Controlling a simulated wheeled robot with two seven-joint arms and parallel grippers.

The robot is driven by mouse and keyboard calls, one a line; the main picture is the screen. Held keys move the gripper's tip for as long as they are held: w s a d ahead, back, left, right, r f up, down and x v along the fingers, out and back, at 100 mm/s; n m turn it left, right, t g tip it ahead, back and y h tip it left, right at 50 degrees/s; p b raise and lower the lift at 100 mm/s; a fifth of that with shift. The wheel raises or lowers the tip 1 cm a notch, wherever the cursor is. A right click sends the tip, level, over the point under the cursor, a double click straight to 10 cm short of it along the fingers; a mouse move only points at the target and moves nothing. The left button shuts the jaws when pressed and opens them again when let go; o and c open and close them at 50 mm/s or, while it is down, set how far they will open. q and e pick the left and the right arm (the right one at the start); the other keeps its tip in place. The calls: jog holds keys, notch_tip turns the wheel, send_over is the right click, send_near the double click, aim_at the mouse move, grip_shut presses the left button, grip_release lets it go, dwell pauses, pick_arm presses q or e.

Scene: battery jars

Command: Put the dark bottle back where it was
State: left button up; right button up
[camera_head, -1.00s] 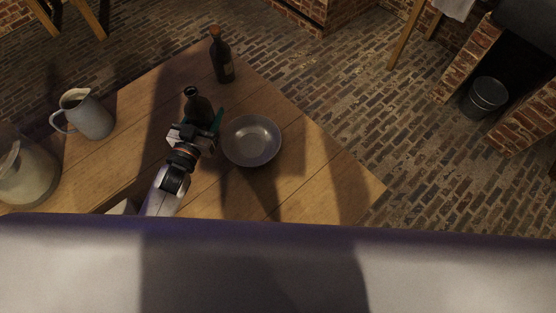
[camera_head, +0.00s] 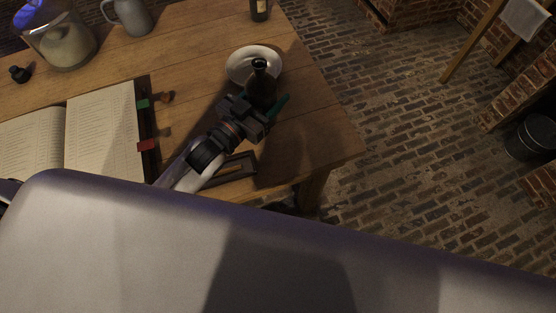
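The dark bottle (camera_head: 261,87) is upright in my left gripper (camera_head: 262,108), with its neck showing above the fingers. The gripper is shut on it; a teal finger shows on the right side. The bottle overlaps the near part of a shallow metal bowl (camera_head: 238,66) in the picture. The bottle's base is hidden by the gripper, so I cannot tell whether it touches the table. My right gripper is out of view.
On the wooden table (camera_head: 318,120) are an open book (camera_head: 100,125), a dark frame (camera_head: 238,168), a grey jug (camera_head: 132,16), a glass jar (camera_head: 66,42) and a small dark item (camera_head: 20,74). Another bottle (camera_head: 260,10) stands at the top edge. The table's right part is clear.

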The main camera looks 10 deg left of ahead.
pick_arm(q)
jog(key=shift+s+d+f, duration=0.15)
jog(key=shift+s+f, duration=0.05)
jog(key=shift+s, duration=0.05)
notch_tip(320, 180, down, 5)
jog(key=shift+f+b, duration=0.2)
jog(key=shift+b, duration=0.1)
notch_tip(320, 180, down, 4)
jog(key=shift+f, duration=0.1)
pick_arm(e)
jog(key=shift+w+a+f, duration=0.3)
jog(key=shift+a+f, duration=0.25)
pick_arm(q)
jog(key=shift+f, duration=0.1)
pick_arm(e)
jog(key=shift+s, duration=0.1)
pick_arm(q)
jog(key=o, duration=1.2)
jog(key=shift+f+b, duration=0.1)
jog(key=shift+b, duration=0.2)
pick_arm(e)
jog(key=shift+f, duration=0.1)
